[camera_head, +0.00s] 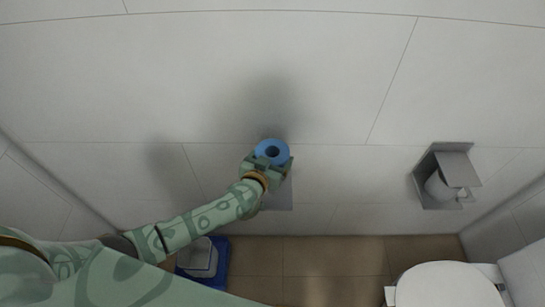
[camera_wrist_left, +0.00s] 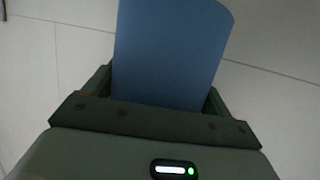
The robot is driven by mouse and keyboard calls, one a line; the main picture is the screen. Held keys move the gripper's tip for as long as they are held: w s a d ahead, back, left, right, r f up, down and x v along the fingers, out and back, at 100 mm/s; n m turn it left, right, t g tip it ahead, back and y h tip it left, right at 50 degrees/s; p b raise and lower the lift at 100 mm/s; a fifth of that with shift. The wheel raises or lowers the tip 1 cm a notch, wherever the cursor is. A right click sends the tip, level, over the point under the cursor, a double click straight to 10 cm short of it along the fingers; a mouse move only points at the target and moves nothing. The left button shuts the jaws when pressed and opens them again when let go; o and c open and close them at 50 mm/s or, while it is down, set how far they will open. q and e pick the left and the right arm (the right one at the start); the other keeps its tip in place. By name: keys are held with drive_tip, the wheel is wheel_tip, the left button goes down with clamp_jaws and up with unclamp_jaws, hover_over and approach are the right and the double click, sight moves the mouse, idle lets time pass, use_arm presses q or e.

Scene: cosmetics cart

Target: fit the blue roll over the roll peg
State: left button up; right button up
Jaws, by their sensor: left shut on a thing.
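The blue roll (camera_head: 283,153) is in my left gripper (camera_head: 267,164), in front of the white wall near the middle of the head view. Its end with the dark centre hole faces up toward the head camera. In the left wrist view the blue roll (camera_wrist_left: 172,50) stands between the two fingers, which are shut on it. A grey plate (camera_head: 279,194) on the wall shows partly behind and below the gripper. No peg can be made out there; the gripper and roll cover part of that area. My right gripper is not in view.
A grey wall holder (camera_head: 455,160) with a light roll (camera_head: 438,187) is at the right. A white toilet (camera_head: 447,286) stands at the bottom right. A blue tray (camera_head: 221,259) with a whitish container (camera_head: 200,260) is on the brown floor at lower left. The wall above is bare.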

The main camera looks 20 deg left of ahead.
use_arm(q)
wheel_tip(320, 180, down, 5)
drive_tip(key=shift+r+b, duration=0.2)
drive_tip(key=shift+b, duration=1.05)
drive_tip(key=shift+f+b, duration=1.35)
drive_tip(key=shift+f, duration=0.8)
drive_tip(key=shift+f+b, duration=0.95)
drive_tip(key=shift+f, duration=0.6)
